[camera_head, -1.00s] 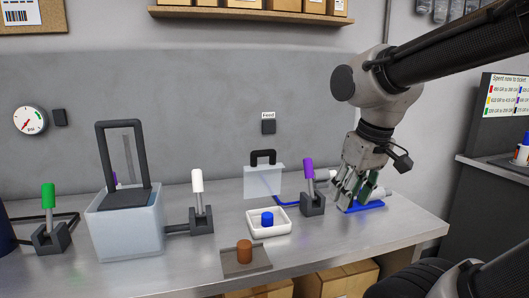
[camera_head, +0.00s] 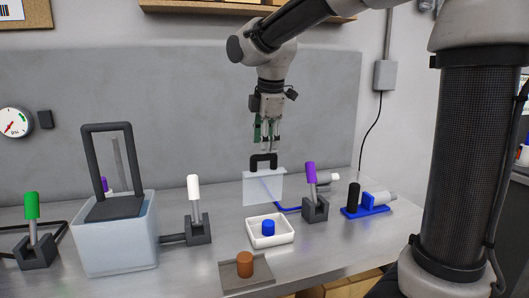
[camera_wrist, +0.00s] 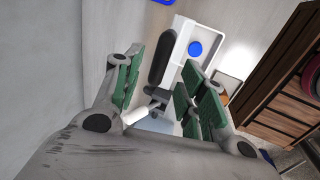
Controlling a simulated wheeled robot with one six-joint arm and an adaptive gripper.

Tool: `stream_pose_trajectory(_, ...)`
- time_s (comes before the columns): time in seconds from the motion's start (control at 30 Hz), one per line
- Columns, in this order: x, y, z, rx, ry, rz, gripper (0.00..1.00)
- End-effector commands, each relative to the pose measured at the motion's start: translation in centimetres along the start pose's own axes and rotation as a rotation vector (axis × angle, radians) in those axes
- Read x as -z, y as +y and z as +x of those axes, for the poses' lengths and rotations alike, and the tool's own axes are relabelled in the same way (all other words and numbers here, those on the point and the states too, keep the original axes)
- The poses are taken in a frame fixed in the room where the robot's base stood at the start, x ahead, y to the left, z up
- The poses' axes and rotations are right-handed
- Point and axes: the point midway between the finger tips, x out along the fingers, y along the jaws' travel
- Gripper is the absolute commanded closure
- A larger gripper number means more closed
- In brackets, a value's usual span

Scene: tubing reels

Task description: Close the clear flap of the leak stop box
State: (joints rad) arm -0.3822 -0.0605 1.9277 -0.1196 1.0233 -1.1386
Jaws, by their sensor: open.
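The leak stop box appears to be the low white box (camera_head: 289,237) with a blue round knob (camera_head: 268,228) inside. The clear flap (camera_head: 262,190) stands upright at its back edge, with a black handle (camera_head: 263,160) on top. My gripper (camera_head: 266,149) is open and points down just above the handle. In the wrist view, the handle (camera_wrist: 160,57) lies between the open green-padded fingers, with the white box (camera_wrist: 181,29) and blue knob (camera_wrist: 195,48) beyond. I cannot tell whether the fingers touch the handle.
A purple-topped lever (camera_head: 311,176) and a blue fixture (camera_head: 377,204) stand to the right. A white-topped lever (camera_head: 194,190) and a translucent tank (camera_head: 120,247) with a raised dark frame stand left. A brown knob on a plate (camera_head: 244,265) is in front. The wall is close behind.

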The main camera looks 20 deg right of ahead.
Motion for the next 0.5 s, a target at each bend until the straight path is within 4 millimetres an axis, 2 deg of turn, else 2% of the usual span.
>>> stream_pose_trajectory(0.03,-0.1,-0.1,0.9,0.004,-0.002,0.001,0.59)
stream_pose_trajectory(0.2,-0.1,-0.1,3.2,0.003,-0.001,0.002,0.59)
stream_pose_trajectory(0.5,0.0,0.0,4.0,0.0,0.0,0.003,0.59)
